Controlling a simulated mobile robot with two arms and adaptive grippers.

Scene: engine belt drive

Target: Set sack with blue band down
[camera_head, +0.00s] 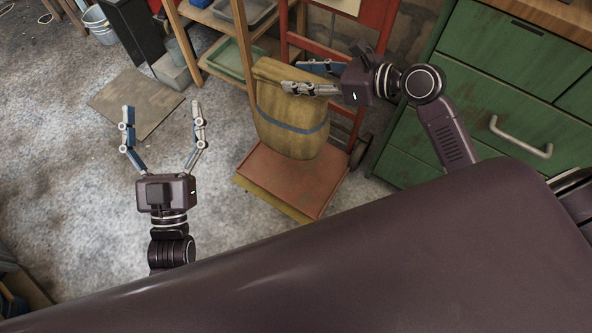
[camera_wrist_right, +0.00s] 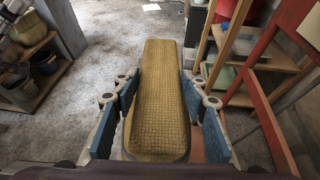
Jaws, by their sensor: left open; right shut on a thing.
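The tan woven sack with a blue band (camera_head: 290,125) hangs upright in the head view, in front of a red hand truck. My right gripper (camera_head: 305,78) is shut on its upper part. In the right wrist view the sack (camera_wrist_right: 160,95) lies between the two blue-padded fingers. The sack's lower end is over the red plate (camera_head: 290,182) of the hand truck; I cannot tell whether it touches. My left gripper (camera_head: 162,125) is open and empty above the concrete floor, left of the sack.
The red hand truck frame (camera_head: 375,22) stands behind the sack. Green drawers (camera_head: 510,95) are at the right, and a wooden shelf (camera_head: 215,25) is at the back. A flat brown board (camera_head: 137,103) lies on the floor at the left. Floor around my left gripper is mostly clear.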

